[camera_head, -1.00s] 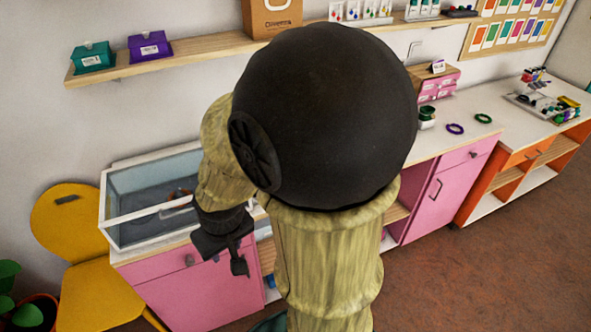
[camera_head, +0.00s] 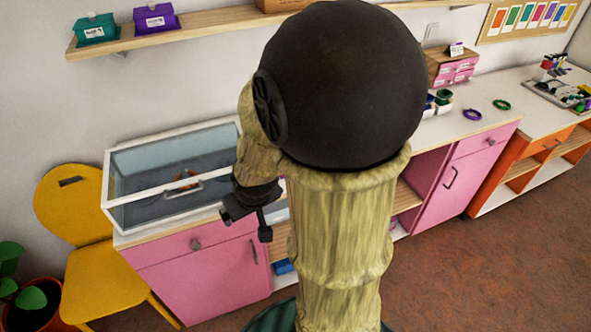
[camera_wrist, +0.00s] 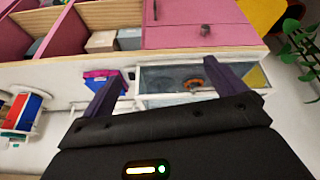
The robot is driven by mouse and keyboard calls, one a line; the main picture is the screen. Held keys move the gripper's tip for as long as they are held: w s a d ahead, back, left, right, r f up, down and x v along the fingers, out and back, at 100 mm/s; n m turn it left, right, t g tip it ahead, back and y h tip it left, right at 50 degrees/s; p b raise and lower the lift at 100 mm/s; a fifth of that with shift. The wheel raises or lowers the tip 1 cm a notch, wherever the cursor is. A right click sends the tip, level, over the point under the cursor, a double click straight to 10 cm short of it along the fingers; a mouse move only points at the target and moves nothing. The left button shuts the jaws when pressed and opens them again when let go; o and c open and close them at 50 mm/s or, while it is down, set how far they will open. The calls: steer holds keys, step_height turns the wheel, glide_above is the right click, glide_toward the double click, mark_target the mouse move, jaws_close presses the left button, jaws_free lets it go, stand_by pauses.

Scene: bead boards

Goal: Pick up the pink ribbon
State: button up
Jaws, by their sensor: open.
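I cannot make out a pink ribbon for certain in either view. My gripper (camera_head: 250,212) hangs in front of the glass case on the pink cabinet in the head view. In the wrist view my gripper (camera_wrist: 160,78) is open, with its two dark fingers apart and nothing seen between them but the background. A blue and pink object (camera_wrist: 100,79) shows beside the left finger there; its kind is unclear. My arm hides the middle of the counter in the head view.
The glass case (camera_head: 122,214) has a white rim and something orange inside. A yellow chair (camera_head: 92,280) stands left. A purple ring (camera_head: 472,115) and a green ring (camera_head: 502,105) lie on the right counter. A shelf (camera_head: 200,31) runs along the wall.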

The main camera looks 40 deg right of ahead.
steer(key=w+d+f+m+t+h+b, duration=0.1)
steer(key=w+d+f+t+b, duration=0.2)
steer(key=d+f+b, duration=0.4)
steer(key=w+d+f+t+h+b, duration=0.1)
steer(key=w+d+f+t+b, duration=0.15)
steer(key=d+f+b, duration=0.5)
steer(key=s+d+f+t+b, duration=0.3)
steer(key=d+b, duration=0.2)
steer(key=b, duration=0.3)
steer(key=s+d+f+m+t+h+b, duration=0.1)
steer(key=s+d+f+t+b, duration=0.2)
steer(key=b, duration=0.4)
steer(key=shift+d+f+t+b, duration=0.15)
steer(key=shift+d+t+b, duration=0.25)
steer(key=shift+d+t, duration=0.4)
steer(key=shift+w+d+p, duration=0.1)
steer(key=shift+d+p, duration=0.05)
steer(key=shift+p, duration=0.25)
steer(key=p+x, duration=0.5)
steer(key=x, duration=0.7)
steer(key=shift+d+f+p, duration=0.15)
steer(key=shift+f+p, duration=0.05)
steer(key=shift+p, duration=0.15)
